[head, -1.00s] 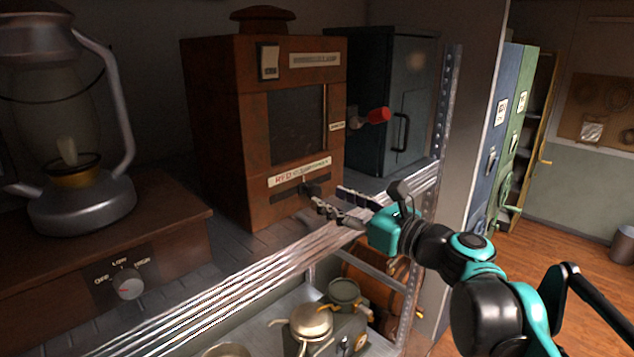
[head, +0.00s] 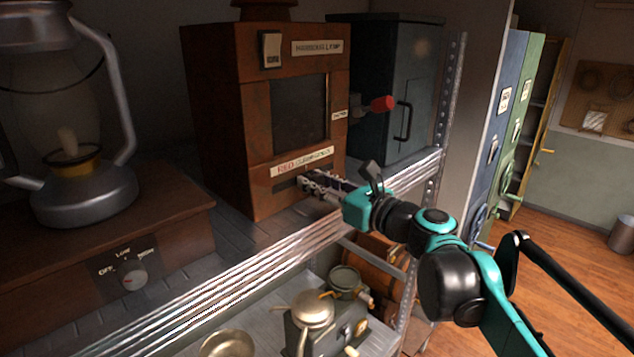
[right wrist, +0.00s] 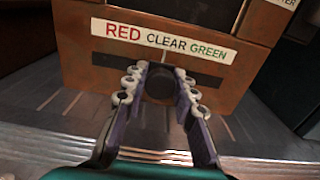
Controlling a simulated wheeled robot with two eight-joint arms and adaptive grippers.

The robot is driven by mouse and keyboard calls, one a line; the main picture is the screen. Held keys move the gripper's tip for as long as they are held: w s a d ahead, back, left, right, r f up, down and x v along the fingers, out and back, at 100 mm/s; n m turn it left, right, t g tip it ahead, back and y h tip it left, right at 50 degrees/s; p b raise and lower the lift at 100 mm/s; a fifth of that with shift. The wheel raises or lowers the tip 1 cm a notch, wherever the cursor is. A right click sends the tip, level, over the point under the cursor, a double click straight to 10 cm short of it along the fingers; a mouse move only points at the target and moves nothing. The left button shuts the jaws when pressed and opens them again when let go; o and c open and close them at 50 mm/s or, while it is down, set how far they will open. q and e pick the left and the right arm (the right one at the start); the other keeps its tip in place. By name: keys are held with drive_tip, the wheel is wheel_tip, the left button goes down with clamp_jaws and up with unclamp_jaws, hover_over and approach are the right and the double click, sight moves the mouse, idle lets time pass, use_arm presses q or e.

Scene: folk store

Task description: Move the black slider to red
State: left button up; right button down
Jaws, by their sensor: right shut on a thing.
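The brown wooden box (head: 245,120) stands on the shelf, with a label reading RED, CLEAR, GREEN (head: 302,162) low on its front. In the right wrist view the black slider (right wrist: 159,86) sits in a dark slot below the label (right wrist: 165,40), under the word CLEAR. RED is at the left end of the label. My right gripper (right wrist: 160,84) has a finger on each side of the slider and is shut on it. In the head view my right gripper (head: 310,186) mostly hides the slider. My left gripper is not in view.
A lantern (head: 85,200) on a wooden base with a dial (head: 134,280) stands at the left. A dark metal cabinet (head: 385,95) and a red-tipped lever (head: 380,104) are right of the box. The metal shelf edge (head: 250,270) runs below my gripper.

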sight(284, 185)
drive_tip(key=s+a, duration=0.3)
drive_tip(key=a, duration=0.1)
drive_tip(key=shift+s, duration=0.4)
drive_tip(key=shift+w+d, duration=0.1)
drive_tip(key=shift+d, duration=0.1)
drive_tip(key=c, duration=1.2)
unclamp_jaws()
drive_tip(key=shift+a, duration=0.1)
drive_tip(key=shift+s+a, duration=0.1)
drive_tip(key=shift+s, duration=0.15)
drive_tip(key=shift+s+d, duration=0.1)
drive_tip(key=shift+d, duration=0.35)
drive_tip(key=v, duration=1.1)
drive_tip(key=shift+s, duration=0.25)
drive_tip(key=shift+r, duration=0.1)
